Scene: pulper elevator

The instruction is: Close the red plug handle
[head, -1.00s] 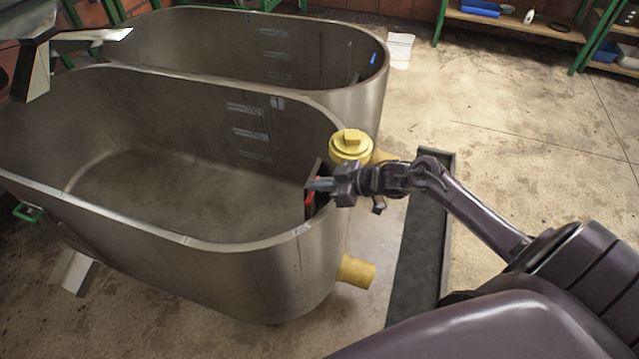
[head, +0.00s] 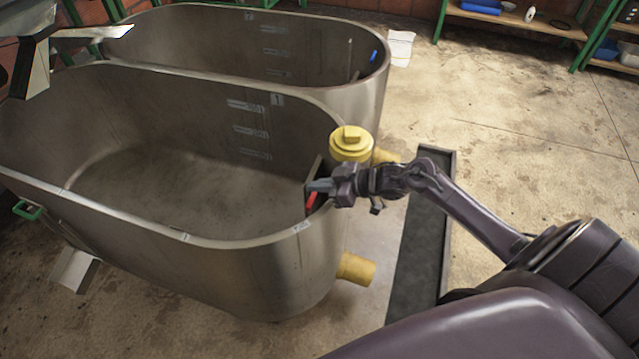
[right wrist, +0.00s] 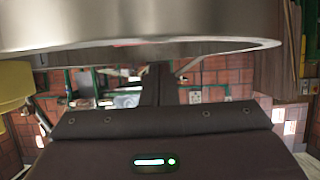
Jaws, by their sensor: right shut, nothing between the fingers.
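The red plug handle (head: 312,200) shows as a short red piece at the right end inside the front steel tank (head: 205,236), just under the rim. It leans a little, and part of it is hidden behind my gripper. My right gripper (head: 317,185) reaches over the rim from the right, shut and empty. Its fingertips are right at the handle; I cannot tell whether they touch it.
A yellow capped fitting (head: 351,145) stands beside the gripper at the tank's end. A yellow pipe stub (head: 356,268) sticks out below. A second tank (head: 368,100) stands behind. A dark floor channel (head: 418,250) runs under my right arm. The floor at right is clear.

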